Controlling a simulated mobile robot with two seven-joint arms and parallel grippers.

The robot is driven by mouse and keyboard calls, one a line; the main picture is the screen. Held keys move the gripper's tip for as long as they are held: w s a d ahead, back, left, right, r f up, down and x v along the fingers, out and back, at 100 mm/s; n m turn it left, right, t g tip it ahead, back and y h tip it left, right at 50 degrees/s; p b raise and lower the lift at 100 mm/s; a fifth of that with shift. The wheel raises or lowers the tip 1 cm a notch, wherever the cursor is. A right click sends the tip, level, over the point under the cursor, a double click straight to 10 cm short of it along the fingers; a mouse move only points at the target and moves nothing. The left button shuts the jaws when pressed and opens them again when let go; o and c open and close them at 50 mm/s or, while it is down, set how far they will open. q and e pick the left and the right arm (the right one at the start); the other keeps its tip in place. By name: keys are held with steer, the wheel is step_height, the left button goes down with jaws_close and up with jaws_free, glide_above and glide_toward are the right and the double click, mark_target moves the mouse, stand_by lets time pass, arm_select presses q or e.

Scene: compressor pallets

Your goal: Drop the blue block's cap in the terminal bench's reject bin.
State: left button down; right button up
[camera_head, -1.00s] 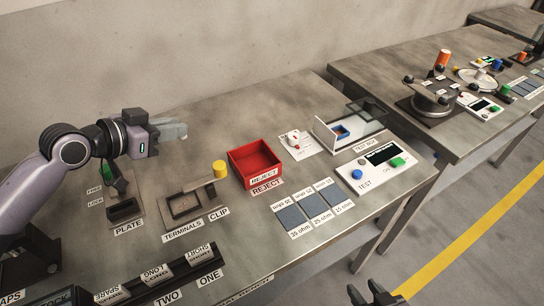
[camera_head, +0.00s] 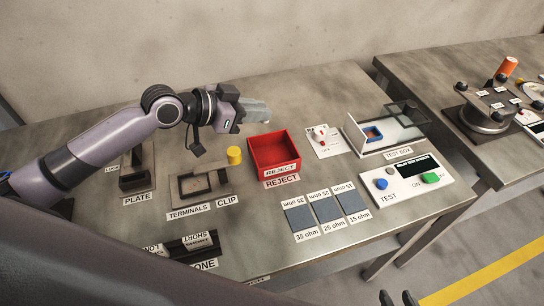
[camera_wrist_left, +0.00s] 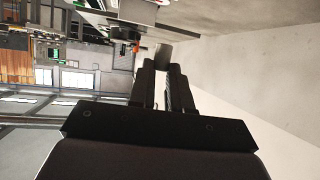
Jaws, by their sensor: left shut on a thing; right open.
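The red reject bin (camera_head: 256,160) stands open on the bench, with REJECT labels at its front; the part of its floor I see looks empty. My left gripper (camera_head: 262,111) is raised behind and left of the bin, its fingers pointing right toward the bin's back. In the left wrist view its fingertips (camera_wrist_left: 163,66) are shut on a flat dark grey piece (camera_wrist_left: 163,53); I cannot tell for sure that it is the cap. My right gripper (camera_head: 399,298) is open at the bottom edge, partly cut off.
A yellow cylinder (camera_head: 234,155) stands at the clip fixture, left of the bin. A white switch plate (camera_head: 324,146) lies right of the bin. Grey ohm pads (camera_head: 327,208) and the test panel (camera_head: 408,178) are in front. A second bench (camera_head: 425,70) stands at the right.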

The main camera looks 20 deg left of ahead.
arm_select(q)
step_height(320, 180, down, 4)
steer(key=b, duration=0.3)
steer(key=shift+f, duration=0.2)
steer(key=c, duration=1)
jaws_free()
steer(key=shift+b+v, duration=0.6)
steer(key=shift+v, duration=3)
steer(key=shift+d, duration=0.1)
